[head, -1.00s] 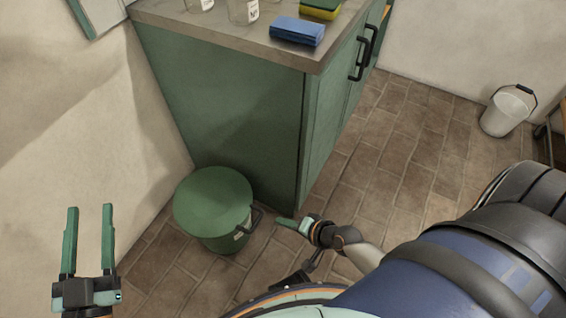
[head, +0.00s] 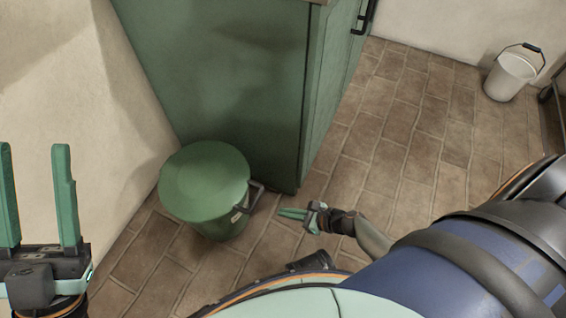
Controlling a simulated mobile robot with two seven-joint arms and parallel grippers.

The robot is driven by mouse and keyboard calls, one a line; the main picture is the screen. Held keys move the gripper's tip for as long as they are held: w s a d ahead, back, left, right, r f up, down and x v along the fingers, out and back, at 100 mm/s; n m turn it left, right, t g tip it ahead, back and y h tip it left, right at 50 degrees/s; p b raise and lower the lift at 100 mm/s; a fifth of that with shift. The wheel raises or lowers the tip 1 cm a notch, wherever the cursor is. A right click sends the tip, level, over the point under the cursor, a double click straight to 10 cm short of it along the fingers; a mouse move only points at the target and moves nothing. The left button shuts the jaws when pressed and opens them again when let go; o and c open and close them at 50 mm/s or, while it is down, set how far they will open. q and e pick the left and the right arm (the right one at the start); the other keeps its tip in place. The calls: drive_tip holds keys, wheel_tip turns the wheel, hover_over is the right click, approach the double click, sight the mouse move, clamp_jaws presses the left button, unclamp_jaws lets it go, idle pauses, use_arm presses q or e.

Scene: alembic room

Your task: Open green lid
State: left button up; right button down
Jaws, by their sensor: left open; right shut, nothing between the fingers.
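A green bin (head: 226,228) stands on the floor at the corner between the wall and the green cabinet. Its round green lid (head: 204,180) lies flat on top, closed. A grey handle (head: 256,196) sticks out at the bin's right side. My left gripper (head: 36,195) is at the far left, open and empty, its fingers pointing up in the picture, apart from the lid. My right gripper (head: 283,212) is low, just right of the bin and its handle, with its fingers shut and empty, pointing left towards the bin. I see a small gap between its tips and the handle.
The green cabinet (head: 235,80) stands right behind the bin. A pale wall (head: 90,100) rises at the left. A white bucket (head: 510,76) stands at the far right. The tiled floor (head: 400,130) between cabinet and bucket is clear.

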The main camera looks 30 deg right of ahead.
drive_tip(key=b+x, duration=0.4)
drive_tip(key=x, duration=0.4)
use_arm(q)
drive_tip(key=f+p, duration=0.1)
drive_tip(key=p, duration=0.2)
drive_tip(key=shift+d+f, duration=0.1)
drive_tip(key=shift+f, duration=0.25)
use_arm(e)
drive_tip(key=r, duration=0.4)
drive_tip(key=shift+w+a, duration=0.15)
drive_tip(key=shift+a, duration=0.05)
